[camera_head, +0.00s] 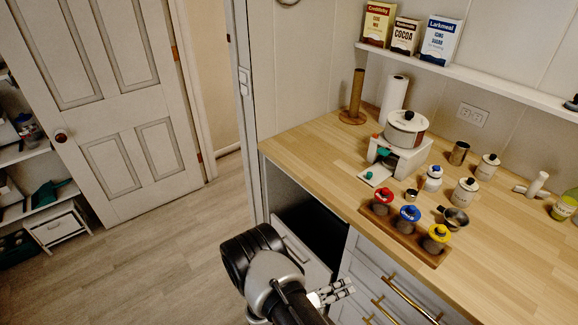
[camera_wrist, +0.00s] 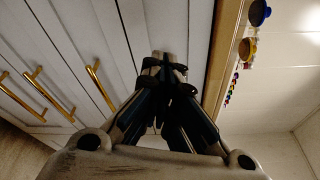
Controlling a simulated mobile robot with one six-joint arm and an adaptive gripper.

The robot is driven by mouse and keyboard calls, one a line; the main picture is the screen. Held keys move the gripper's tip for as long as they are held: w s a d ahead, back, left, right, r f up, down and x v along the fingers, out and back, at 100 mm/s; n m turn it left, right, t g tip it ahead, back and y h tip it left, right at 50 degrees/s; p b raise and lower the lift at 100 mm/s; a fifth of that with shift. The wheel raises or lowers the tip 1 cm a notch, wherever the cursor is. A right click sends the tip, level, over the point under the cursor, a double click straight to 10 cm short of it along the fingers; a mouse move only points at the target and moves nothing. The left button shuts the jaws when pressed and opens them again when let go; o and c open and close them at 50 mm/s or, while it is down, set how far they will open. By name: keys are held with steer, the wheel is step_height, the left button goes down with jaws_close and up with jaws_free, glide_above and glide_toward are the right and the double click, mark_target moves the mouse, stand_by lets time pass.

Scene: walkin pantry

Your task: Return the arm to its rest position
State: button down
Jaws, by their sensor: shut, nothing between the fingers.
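My arm (camera_head: 268,275) is folded low in front of the counter in the head view, its links bunched together beside the cabinet. My gripper (camera_head: 338,291) sits below the counter's level, near the drawer fronts. In the wrist view my gripper (camera_wrist: 162,62) has its fingertips together with nothing between them. Cabinet panels show behind the fingers there. I cannot tell the exact gap between the gripper and the drawers.
The wooden counter (camera_head: 330,155) holds a rack with red, blue and yellow lidded jars (camera_head: 408,217), a pot (camera_head: 406,130) on a white stove and several canisters. Gold handles (camera_head: 408,299) stick out from the drawers. A dark open bay lies under the counter. The floor (camera_head: 130,265) at left is clear.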

steer(key=s+d+r+m+g+y, duration=0.25)
steer(key=r+m+g, duration=0.25)
steer(key=r+m, duration=0.5)
steer(key=s+d+r+m+g+y, duration=0.1)
steer(key=s+r+m+g+y, duration=0.25)
steer(key=r+m, duration=0.75)
steer(key=s+a+r+m+t+y, duration=0.3)
steer(key=s+r+m+y, duration=0.2)
steer(key=s+r+m, duration=0.2)
steer(key=s+a+r+m+t+y, duration=0.3)
steer(key=s+r+m+y, duration=0.2)
steer(key=s+r+m, duration=0.2)
steer(key=shift+a+r+m, duration=0.15)
steer(key=shift+r+m, duration=0.75)
steer(key=shift+r, duration=0.1)
